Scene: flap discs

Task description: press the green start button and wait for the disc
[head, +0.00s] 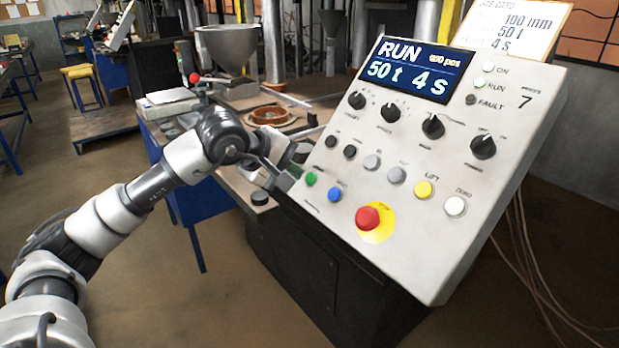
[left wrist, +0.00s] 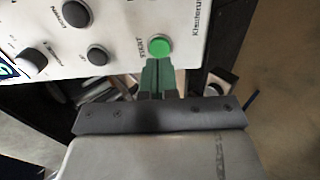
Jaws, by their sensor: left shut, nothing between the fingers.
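The green start button (head: 311,178) is at the left end of the control panel (head: 420,235). It also shows in the left wrist view (left wrist: 160,46), beside the word START. My left gripper (left wrist: 158,65) is shut and empty, its green fingertips just below the button in that view. I cannot tell whether they touch it. In the head view the left gripper (head: 292,172) is partly hidden at the panel's left edge. The display (head: 413,72) reads RUN, 50 t, 4 s. No finished disc is clearly seen. My right gripper is not in view.
A red emergency stop (head: 368,217) on a yellow disc and a blue button (head: 334,194) are near the green button. Knobs and other buttons fill the panel. A brown ring (head: 268,115) sits on the bench behind my left arm, near a grey funnel (head: 229,47).

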